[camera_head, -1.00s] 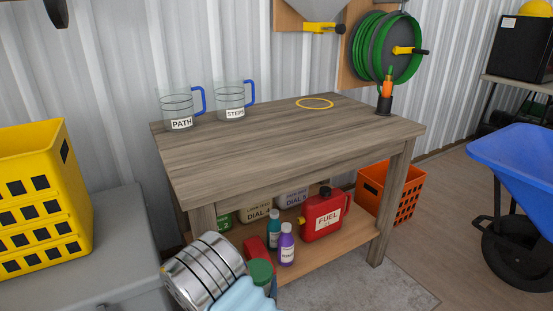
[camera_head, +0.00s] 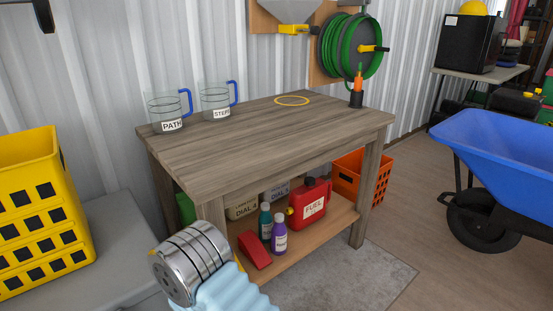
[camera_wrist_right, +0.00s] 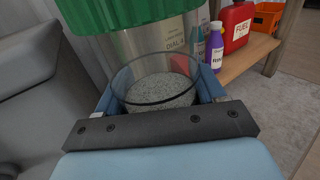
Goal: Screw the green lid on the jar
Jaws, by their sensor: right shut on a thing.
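In the right wrist view the clear glass jar (camera_wrist_right: 120,84) is between the blue fingers of my right gripper (camera_wrist_right: 156,92), which is shut on it. The jar looks upright. A grey speckled surface shows through it. The ribbed green lid (camera_wrist_right: 135,14) is at the top of that view, above the glass. Its top is cut off, and I cannot tell if it is seated or turned tight. In the head view a silver and light-blue arm part of mine is low at left of centre. The jar and lid do not show there. My left gripper is not in view.
A wooden workbench (camera_head: 240,145) holds two labelled mugs, a yellow ring (camera_head: 292,100) and a dark cup. Its lower shelf has a red fuel can (camera_head: 309,207), bottles and tins. A yellow crate (camera_head: 40,215) stands left, a blue wheelbarrow (camera_head: 505,150) right. The benchtop middle is clear.

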